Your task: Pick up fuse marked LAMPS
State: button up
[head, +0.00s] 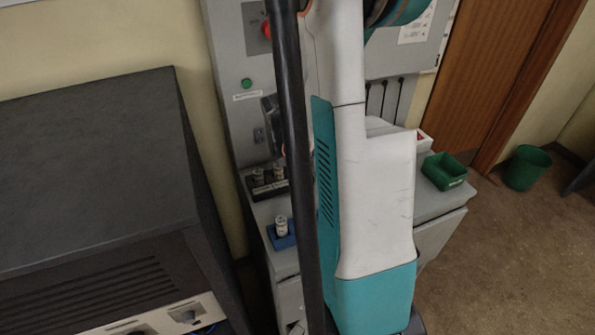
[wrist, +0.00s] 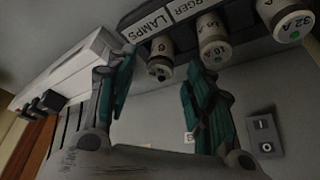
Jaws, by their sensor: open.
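In the wrist view, the fuse (wrist: 160,57) by the LAMPS label (wrist: 152,24) is a pale cylinder with a dark end, seated in a row on the panel. My gripper (wrist: 160,62) is open, with one teal finger on each side of this fuse. I cannot tell whether either finger touches it. In the head view, a dark fuse holder (head: 268,192) with small pale fuses stands on the console ledge. My arm hides most of the gripper there, and I cannot tell which fuse is LAMPS in that view.
In the head view, a blue block (head: 283,240) holds a pale fuse. A green tray (head: 443,171) sits on the right ledge.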

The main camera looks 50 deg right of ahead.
aim_at(297, 160)
jog(key=b+x, duration=0.1)
jog(key=x, duration=0.2)
jog(key=shift+w+d+f+b, duration=0.1)
jog(key=shift+d+f+b, duration=0.05)
jog(key=shift+f+b, duration=0.15)
jog(key=shift+r, duration=0.15)
grip_shut()
jog(key=shift+r, duration=0.15)
